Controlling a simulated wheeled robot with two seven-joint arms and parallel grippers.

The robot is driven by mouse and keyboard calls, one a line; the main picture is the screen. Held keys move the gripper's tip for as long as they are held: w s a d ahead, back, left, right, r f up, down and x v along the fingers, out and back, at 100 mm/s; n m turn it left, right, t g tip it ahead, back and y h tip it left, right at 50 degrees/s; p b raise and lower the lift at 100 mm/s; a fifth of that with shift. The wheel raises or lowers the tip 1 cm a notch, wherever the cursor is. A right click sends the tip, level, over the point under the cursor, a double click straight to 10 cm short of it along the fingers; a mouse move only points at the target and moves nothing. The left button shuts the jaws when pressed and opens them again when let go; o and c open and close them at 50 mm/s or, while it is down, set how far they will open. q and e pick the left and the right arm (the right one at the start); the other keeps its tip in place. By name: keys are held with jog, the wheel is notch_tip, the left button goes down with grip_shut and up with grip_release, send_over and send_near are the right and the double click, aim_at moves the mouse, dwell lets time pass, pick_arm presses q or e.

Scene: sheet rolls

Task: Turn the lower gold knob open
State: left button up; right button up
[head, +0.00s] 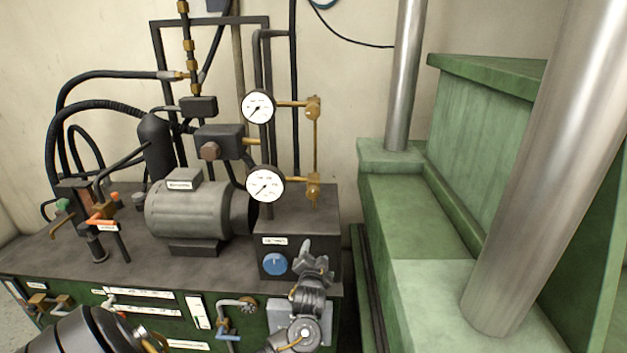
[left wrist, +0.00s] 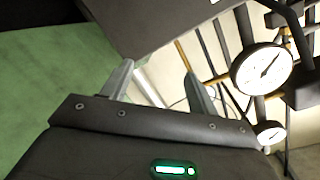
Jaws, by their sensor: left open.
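The lower gold knob (head: 313,187) sits on a gold fitting just right of the lower white gauge (head: 265,184). A matching upper gold knob (head: 313,106) is above it, joined by a thin gold pipe. My left gripper (head: 314,252) is below the lower knob, in front of the dark box, apart from the knob. In the left wrist view its two fingers (left wrist: 160,88) are spread with nothing between them. A gold pipe (left wrist: 187,57) shows beyond the fingers; I cannot make out the knob there. My right gripper is not in view.
A dark box with a blue dial (head: 275,264) stands close left of my gripper. A grey motor (head: 188,210) and black hoses fill the left. A green press (head: 420,215) with steel columns stands right. The wall behind the knobs is clear.

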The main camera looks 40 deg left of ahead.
pick_arm(q)
jog(key=n+t+y+p, duration=0.1)
jog(key=n+p, duration=0.1)
send_near(313, 194)
jog(key=p+x, duration=0.3)
jog(key=x, duration=0.6)
jog(key=shift+w+a, duration=0.2)
jog(key=shift+w, duration=0.05)
jog(key=shift+w+a, duration=0.35)
jog(key=shift+w, duration=0.2)
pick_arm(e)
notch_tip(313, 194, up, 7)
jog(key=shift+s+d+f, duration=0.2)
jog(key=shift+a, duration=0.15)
pick_arm(q)
jog(key=shift+c, duration=1.2)
jog(key=shift+f, duration=0.1)
jog(key=c, duration=0.8)
